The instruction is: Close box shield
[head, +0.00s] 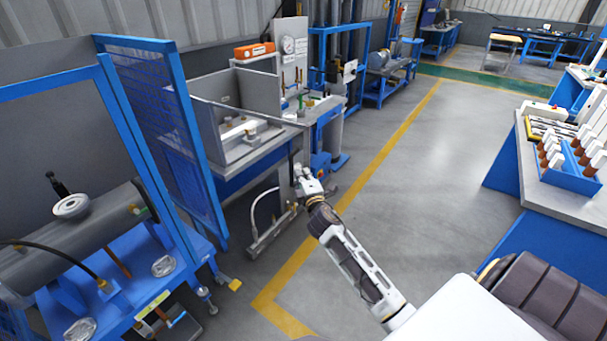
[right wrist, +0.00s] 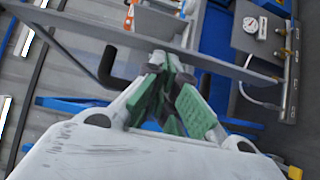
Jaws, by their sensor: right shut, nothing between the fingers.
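A grey open-topped box (head: 205,125) stands on the blue-framed bench left of centre in the head view, with upright thin grey walls and small fittings inside. I cannot tell for certain which panel is its shield. My right gripper (head: 308,182) is in front of the bench, below and to the right of the box, shut and empty. In the right wrist view the gripper's green-padded fingers (right wrist: 168,88) are together, and a long thin grey panel (right wrist: 110,30) runs across behind their tips; whether they touch it I cannot tell. My left gripper is out of view.
A pressure gauge (head: 288,45) is on a panel behind the box, beside an orange case (head: 254,50). A blue mesh gate (head: 185,140) stands left of the bench. A workbench with a blue rack (head: 568,172) is at right. The grey floor between is clear.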

